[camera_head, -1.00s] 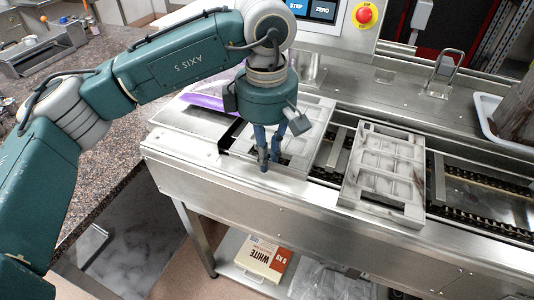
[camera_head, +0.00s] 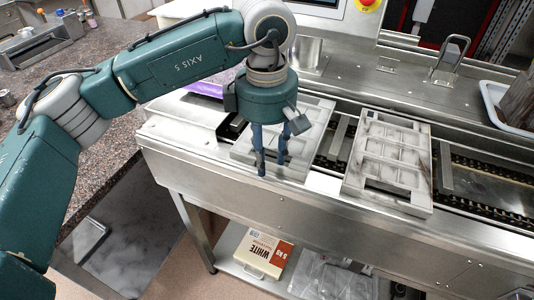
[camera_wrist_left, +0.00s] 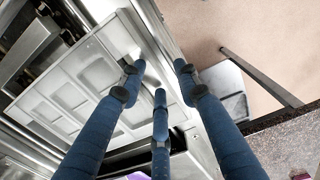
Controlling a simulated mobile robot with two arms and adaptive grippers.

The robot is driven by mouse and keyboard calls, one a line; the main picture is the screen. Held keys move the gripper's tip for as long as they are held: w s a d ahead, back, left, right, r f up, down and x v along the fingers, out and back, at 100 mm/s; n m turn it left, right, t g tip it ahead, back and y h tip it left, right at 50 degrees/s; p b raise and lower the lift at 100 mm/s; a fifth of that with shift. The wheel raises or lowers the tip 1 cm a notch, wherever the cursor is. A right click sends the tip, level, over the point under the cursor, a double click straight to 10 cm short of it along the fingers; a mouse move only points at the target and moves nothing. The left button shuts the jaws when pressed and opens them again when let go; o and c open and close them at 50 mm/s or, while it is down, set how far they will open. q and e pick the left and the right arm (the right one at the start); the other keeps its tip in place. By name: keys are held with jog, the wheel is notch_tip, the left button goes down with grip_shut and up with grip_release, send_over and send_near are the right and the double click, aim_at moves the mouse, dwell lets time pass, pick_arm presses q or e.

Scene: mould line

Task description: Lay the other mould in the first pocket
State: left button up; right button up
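A pale grey mould with shallow compartments (camera_head: 313,126) lies at the left part of the steel line. My left gripper (camera_head: 272,168) points down at its near left edge. The same mould shows in the left wrist view (camera_wrist_left: 70,92), with blue fingers (camera_wrist_left: 158,70) around its edge. The fingers stand apart; whether any touches the mould I cannot tell. A second pale mould (camera_head: 400,152) lies to the right, across the chain track, apart from the first. The gripper hides part of the first mould and its seat. My right gripper is not in view.
The chain track (camera_head: 490,172) runs right from the second mould, with crossbars on it. A purple thing (camera_head: 203,89) lies behind the gripper. A white tray (camera_head: 494,98) stands at the far right. A speckled counter (camera_head: 120,150) is at left.

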pick_arm(q)
notch_tip(320, 180, up, 12)
dwell(0.7)
dwell(0.6)
